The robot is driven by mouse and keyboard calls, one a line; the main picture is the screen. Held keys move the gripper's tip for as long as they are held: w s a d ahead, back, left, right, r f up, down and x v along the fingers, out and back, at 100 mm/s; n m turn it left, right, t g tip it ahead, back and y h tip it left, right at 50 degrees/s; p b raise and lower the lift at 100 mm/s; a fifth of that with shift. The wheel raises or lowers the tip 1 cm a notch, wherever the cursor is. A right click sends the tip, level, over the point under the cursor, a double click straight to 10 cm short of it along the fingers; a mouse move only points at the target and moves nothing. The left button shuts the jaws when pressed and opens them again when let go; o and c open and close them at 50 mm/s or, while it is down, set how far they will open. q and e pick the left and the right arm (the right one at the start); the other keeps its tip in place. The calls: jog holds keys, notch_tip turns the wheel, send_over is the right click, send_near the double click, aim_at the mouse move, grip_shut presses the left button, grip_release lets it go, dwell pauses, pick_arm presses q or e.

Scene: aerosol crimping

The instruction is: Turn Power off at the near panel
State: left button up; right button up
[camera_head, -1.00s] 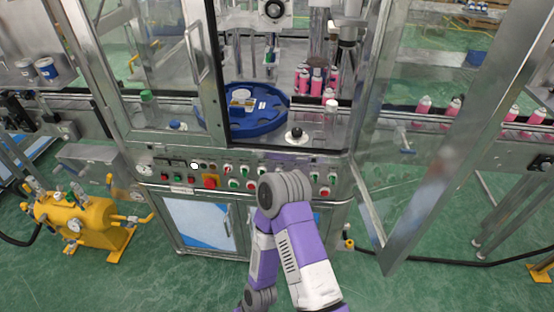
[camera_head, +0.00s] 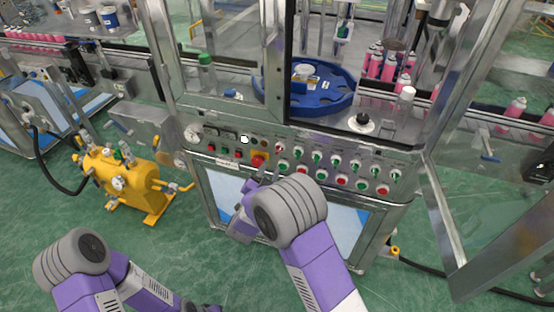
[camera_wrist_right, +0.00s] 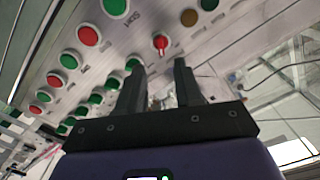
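The near control panel (camera_head: 325,165) is a steel strip below the machine's glass cabinet, with rows of red and green buttons and knobs. A large red button on a yellow base (camera_head: 258,160) sits left of its middle. The labels are too small to read, so I cannot tell which control is Power. My right gripper (camera_wrist_right: 158,85) is open and empty in the right wrist view. Its dark fingers are apart in front of the panel, just below a red turn switch (camera_wrist_right: 160,43). In the head view my right arm partly hides it. My left arm is low at the left, its end unclear.
A yellow tank with gauges (camera_head: 125,182) stands on the green floor at left. Above the panel are a blue turntable (camera_head: 325,100) and pink cans (camera_head: 388,68). An open glass door frame (camera_head: 437,205) juts out at right.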

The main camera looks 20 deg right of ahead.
aim_at(278, 152)
jog(key=x, duration=0.2)
jog(key=b+x, duration=0.1)
jog(key=x, duration=0.4)
jog(key=shift+w+d+r, duration=0.15)
jog(key=shift+d+r, duration=0.1)
grip_shut()
